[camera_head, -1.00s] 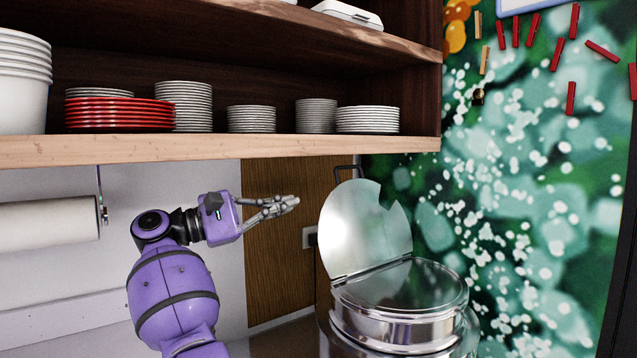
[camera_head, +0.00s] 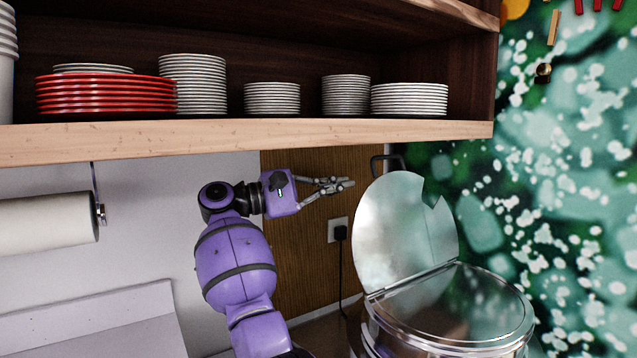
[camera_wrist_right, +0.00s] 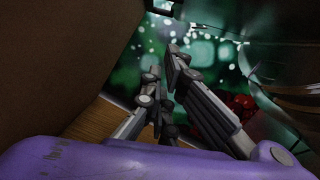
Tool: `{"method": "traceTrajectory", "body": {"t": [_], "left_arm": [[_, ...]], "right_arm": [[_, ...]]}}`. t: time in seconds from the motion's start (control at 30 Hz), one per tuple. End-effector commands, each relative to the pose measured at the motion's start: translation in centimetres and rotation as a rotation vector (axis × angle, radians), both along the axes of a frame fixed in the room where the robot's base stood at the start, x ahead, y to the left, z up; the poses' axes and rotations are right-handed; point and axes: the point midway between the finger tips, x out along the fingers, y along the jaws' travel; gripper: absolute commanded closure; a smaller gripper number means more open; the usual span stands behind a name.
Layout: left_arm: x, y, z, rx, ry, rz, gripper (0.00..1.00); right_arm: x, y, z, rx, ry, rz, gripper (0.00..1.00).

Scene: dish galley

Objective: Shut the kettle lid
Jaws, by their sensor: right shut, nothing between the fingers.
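The kettle (camera_head: 455,312) is a wide, shiny metal vessel at the lower right of the head view. Its round lid (camera_head: 400,235) stands raised on a hinge at the left side, with a notch in its upper edge. A dark handle (camera_head: 376,165) shows behind the lid. My right gripper (camera_head: 348,184), on a purple arm, is shut and empty, just left of the raised lid and apart from it in the picture. In the right wrist view its fingers (camera_wrist_right: 168,75) are close together, with curved metal at the right. My left gripper is not in view.
A wooden shelf (camera_head: 250,135) with plate stacks (camera_head: 192,85) and red plates (camera_head: 105,97) overhangs the arm. A paper roll (camera_head: 48,220) hangs at the left. A wall socket (camera_head: 338,230) with a cable is behind the gripper. A patterned green wall (camera_head: 560,200) stands at the right.

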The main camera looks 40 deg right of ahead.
Motion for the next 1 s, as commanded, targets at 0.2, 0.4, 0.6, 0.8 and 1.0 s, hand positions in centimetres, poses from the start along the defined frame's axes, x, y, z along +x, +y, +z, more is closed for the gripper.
{"method": "traceTrajectory", "body": {"t": [0.2, 0.4, 0.6, 0.8, 1.0], "left_arm": [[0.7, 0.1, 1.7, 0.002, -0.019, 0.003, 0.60], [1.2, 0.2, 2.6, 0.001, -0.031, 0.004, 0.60], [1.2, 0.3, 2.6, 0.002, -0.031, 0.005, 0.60], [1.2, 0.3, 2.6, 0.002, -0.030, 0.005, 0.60], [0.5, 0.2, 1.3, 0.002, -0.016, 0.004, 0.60]], "right_arm": [[-2.2, -2.7, 1.1, -0.003, -0.004, 0.000, 1.00], [-4.1, -2.5, 1.7, -0.001, -0.002, 0.000, 1.00], [-4.7, -2.4, 1.8, 0.000, 0.001, 0.000, 1.00], [-4.7, -2.3, 1.7, 0.000, 0.001, 0.000, 1.00], [-5.6, -2.2, 2.0, -0.005, -0.057, 0.002, 1.00]]}}
